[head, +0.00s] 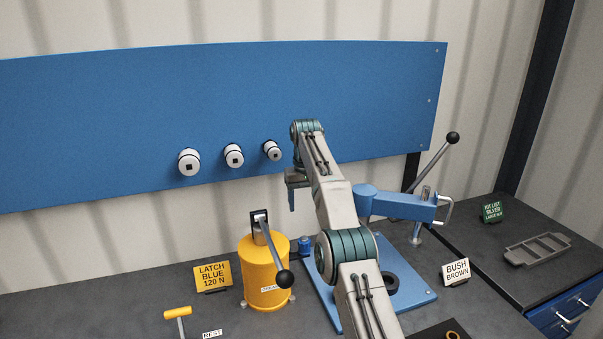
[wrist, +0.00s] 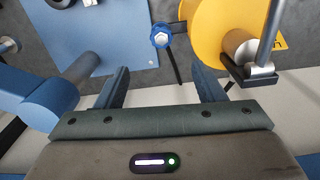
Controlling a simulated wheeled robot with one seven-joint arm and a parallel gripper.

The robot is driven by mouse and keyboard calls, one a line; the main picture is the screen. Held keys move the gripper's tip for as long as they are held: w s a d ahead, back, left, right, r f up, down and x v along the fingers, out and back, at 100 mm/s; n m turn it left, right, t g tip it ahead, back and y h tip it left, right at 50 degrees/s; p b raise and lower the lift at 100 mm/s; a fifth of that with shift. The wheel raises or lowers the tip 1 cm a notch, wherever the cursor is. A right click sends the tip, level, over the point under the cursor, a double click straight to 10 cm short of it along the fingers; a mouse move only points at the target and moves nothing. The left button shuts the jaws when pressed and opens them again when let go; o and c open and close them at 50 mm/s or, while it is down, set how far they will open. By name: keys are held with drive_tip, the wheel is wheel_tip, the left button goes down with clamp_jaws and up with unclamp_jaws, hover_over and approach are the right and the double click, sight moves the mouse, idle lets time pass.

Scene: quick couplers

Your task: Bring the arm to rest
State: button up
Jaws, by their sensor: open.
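My arm (head: 333,200) reaches up over the bench, bent, in the middle of the head view. My gripper (head: 292,198) is at its far end, raised in front of the blue panel (head: 120,110) and right of the panel's white couplings. In the wrist view my gripper (wrist: 165,86) is open, with its two fingers apart and nothing between them. A blue knob (wrist: 161,36) and a thin dark rod show beyond the fingers. The arm's middle links hide part of the blue base plate (head: 405,270).
A yellow cylinder (head: 266,275) with a black-knobbed lever stands left of my arm. A blue press (head: 400,205) with a raised lever stands close on the right. White couplings (head: 189,162) stick out of the panel. A yellow T-handle (head: 178,313) stands near a small "REST" label (head: 212,334).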

drive_tip(key=s+d+r+t+b, duration=0.1)
drive_tip(key=s+d+r, duration=0.2)
drive_tip(key=s, duration=0.3)
drive_tip(key=s+d+r+m+b, duration=0.1)
drive_tip(key=s+d+r, duration=0.1)
drive_tip(key=s+r, duration=0.25)
drive_tip(key=s+d+r+t+b, duration=0.1)
drive_tip(key=s+d+r, duration=0.2)
drive_tip(key=s, duration=0.3)
drive_tip(key=s+d+f+b, duration=0.1)
drive_tip(key=s+f, duration=0.3)
drive_tip(key=s, duration=0.5)
drive_tip(key=s+d+f+m+t+b, duration=0.1)
drive_tip(key=s+f, duration=0.4)
drive_tip(key=s, duration=0.5)
drive_tip(key=s+d+f+b, duration=0.1)
drive_tip(key=s+d+f, duration=0.2)
drive_tip(key=s, duration=0.7)
wheel_tip(320, 180, down, 2)
drive_tip(key=shift+f+m+t, duration=0.1)
drive_tip(key=shift+m+t, duration=0.3)
